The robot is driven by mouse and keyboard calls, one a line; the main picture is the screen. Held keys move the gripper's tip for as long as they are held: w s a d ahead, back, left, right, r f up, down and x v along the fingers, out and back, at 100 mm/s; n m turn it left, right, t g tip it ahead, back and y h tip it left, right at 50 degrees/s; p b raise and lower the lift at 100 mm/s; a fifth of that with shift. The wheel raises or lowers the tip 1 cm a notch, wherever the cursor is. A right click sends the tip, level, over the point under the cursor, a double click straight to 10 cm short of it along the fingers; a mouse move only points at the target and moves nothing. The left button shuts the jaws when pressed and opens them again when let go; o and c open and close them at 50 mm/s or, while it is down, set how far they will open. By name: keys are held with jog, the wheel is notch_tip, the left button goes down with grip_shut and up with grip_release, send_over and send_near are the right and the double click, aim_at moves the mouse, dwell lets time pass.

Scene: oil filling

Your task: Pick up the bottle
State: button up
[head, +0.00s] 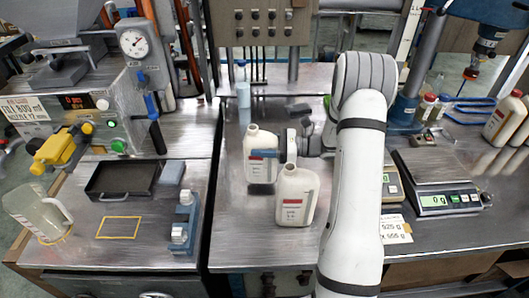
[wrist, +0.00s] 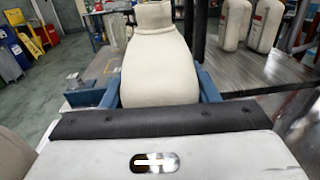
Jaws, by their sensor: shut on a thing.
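A white bottle (wrist: 158,62) fills the space between the two blue fingers of my gripper (wrist: 158,90) in the wrist view. My gripper is shut on its body, and the bottle stands roughly upright. In the head view, my gripper (head: 264,153) reaches in from the right, with a blue finger across the front of the rear white bottle (head: 262,172). The bottle's base appears at the metal tabletop; I cannot tell whether it touches. A second white bottle (head: 296,200) with a red-and-white label stands just in front and partly hides my gripper.
A digital scale (head: 443,200) reading 0 g is right of my arm. More bottles (head: 504,118) stand at the far right. On the left are a black tray (head: 122,180), a clear jug (head: 38,212) and a filling machine (head: 75,110). The table's front middle is clear.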

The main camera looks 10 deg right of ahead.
notch_tip(320, 180, up, 15)
jog(key=b, duration=0.1)
dwell(0.8)
